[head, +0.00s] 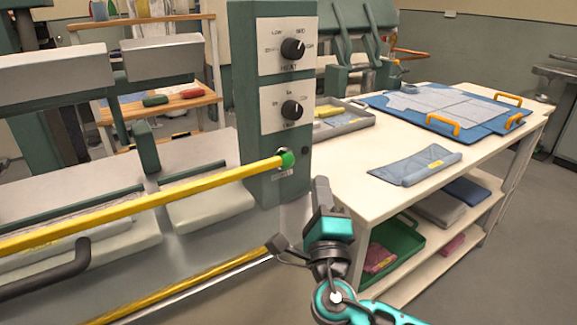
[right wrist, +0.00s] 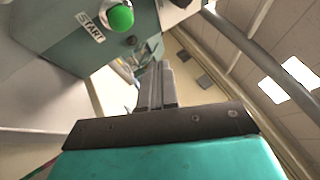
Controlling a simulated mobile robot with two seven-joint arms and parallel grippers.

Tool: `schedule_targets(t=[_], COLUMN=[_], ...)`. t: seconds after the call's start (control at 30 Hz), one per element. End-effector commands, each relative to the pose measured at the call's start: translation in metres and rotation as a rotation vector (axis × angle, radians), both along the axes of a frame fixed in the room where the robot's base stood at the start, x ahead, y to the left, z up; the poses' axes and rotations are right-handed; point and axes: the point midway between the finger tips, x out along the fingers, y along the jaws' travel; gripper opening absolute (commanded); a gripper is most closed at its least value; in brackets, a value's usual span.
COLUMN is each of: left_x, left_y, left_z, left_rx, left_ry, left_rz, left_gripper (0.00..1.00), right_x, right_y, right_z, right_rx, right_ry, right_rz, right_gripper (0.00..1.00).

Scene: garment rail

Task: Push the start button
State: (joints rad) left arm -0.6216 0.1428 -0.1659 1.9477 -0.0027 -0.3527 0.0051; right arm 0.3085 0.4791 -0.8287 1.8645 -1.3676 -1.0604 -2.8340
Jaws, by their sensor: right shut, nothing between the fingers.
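The green start button (head: 287,159) sits low on the front of the dark green control panel (head: 243,100), below two black knobs. In the right wrist view the round green button (right wrist: 120,18) shows at the upper left, with a white START label (right wrist: 90,26) beside it. My right gripper (head: 322,184) is shut and empty, a little below and to the right of the button in the head view. In the right wrist view its closed fingers (right wrist: 156,75) point past the button, apart from it. My left gripper is out of view.
A yellow bar (head: 140,202) runs across the machine's front, ending near the button in the picture. A white table (head: 335,160) with folded cloth, a grey tray and a blue board stands at the right. A green bin (head: 400,245) sits on its lower shelf.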

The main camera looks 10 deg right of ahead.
Motion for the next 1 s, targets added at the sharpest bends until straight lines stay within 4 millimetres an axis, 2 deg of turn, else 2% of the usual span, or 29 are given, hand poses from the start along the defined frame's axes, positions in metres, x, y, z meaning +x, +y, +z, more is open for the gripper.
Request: schedule_targets(t=[0.17,0.43,0.63,1.0], left_x=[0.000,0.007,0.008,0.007], left_y=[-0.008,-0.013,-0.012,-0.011], left_z=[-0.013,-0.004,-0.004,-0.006], left_rx=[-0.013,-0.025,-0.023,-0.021], left_ry=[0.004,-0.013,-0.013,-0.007], left_rz=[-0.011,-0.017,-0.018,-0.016], left_gripper=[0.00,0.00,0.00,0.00], right_x=[0.026,0.054,0.061,0.061], right_y=[0.009,0.019,0.023,0.023], right_z=[-0.003,0.000,0.000,0.000], right_rx=[0.001,0.000,0.001,0.001], right_ry=[-0.004,0.000,0.001,0.001], right_rz=[-0.001,-0.001,0.001,0.001], right_gripper=[0.00,0.00,0.00,0.00])
